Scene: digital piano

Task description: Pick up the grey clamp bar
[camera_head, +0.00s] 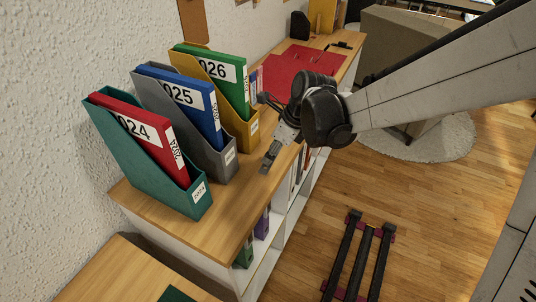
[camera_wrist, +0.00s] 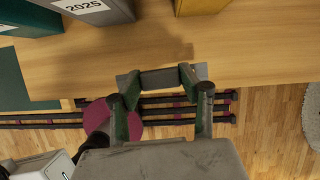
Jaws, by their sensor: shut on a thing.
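The grey clamp bar (camera_wrist: 160,78) is a short bar with a dark middle and lighter ends. In the wrist view it lies across my gripper (camera_wrist: 160,80), between the two green-and-black fingertips, with its ends sticking out on both sides. My gripper is shut on it. In the head view the bar (camera_head: 270,157) shows over the front part of the wooden cabinet top, right of the grey file holder. My gripper (camera_head: 281,140) is partly hidden there by my own wrist. A shadow falls on the wood behind the bar; the height of the bar above the wood is unclear.
Teal (camera_head: 200,203), grey (camera_head: 221,168) and yellow (camera_head: 245,134) file holders with binders stand along the wall side of the cabinet top (camera_head: 238,212). A red mat (camera_head: 300,66) lies farther back. Dark rails (camera_head: 358,255) lie on the floor at right.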

